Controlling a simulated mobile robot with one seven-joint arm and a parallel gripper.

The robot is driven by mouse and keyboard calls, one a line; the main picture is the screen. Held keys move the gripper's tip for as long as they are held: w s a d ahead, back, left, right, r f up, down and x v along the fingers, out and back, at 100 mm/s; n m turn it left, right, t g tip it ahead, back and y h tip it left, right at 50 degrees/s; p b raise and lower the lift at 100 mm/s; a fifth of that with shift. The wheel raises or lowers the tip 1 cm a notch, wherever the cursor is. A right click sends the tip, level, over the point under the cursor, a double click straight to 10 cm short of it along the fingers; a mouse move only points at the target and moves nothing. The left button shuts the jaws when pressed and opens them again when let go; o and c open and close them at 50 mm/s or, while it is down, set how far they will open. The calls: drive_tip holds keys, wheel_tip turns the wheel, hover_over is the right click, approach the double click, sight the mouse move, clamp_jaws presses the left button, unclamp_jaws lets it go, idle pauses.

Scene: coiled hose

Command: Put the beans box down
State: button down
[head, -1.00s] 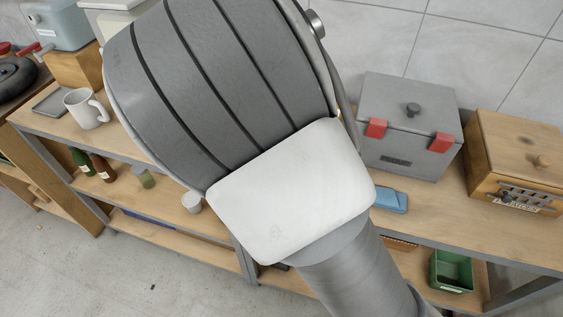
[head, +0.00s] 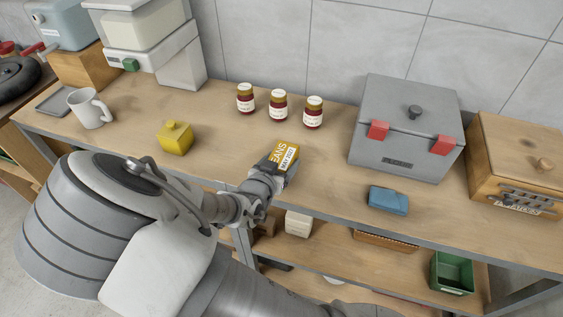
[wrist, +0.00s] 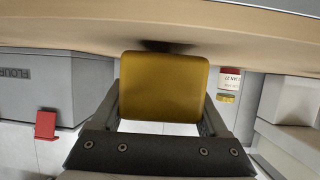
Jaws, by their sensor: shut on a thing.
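The beans box (head: 285,153) is a yellow-orange box with a white label, partly readable as "EANS". It is over the middle of the wooden worktop, in front of the jars. My gripper (head: 279,166) is shut on it from the front, one finger on each side. In the wrist view, the box's plain yellow face (wrist: 164,87) is between my fingers. The worktop (wrist: 85,30) shows along the top of that view, with a dark shadow close to the box. I cannot tell whether the box touches the worktop.
Several jars stand behind, including a middle one (head: 278,105). A yellow canister (head: 175,138) stands left and a mug (head: 89,108) farther left. A grey bin with red latches (head: 408,130), a blue packet (head: 388,200) and a wooden box (head: 518,165) are right. Worktop around the beans box is clear.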

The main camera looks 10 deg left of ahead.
drive_tip(key=shift+f, duration=0.15)
drive_tip(key=shift+f, duration=0.1)
drive_tip(key=shift+f, duration=0.15)
unclamp_jaws()
drive_tip(key=p+v, duration=0.1)
drive_tip(key=v, duration=1.6)
drive_tip(key=shift+s+p, duration=0.25)
drive_tip(key=shift+p, duration=0.05)
drive_tip(key=shift+w, duration=0.1)
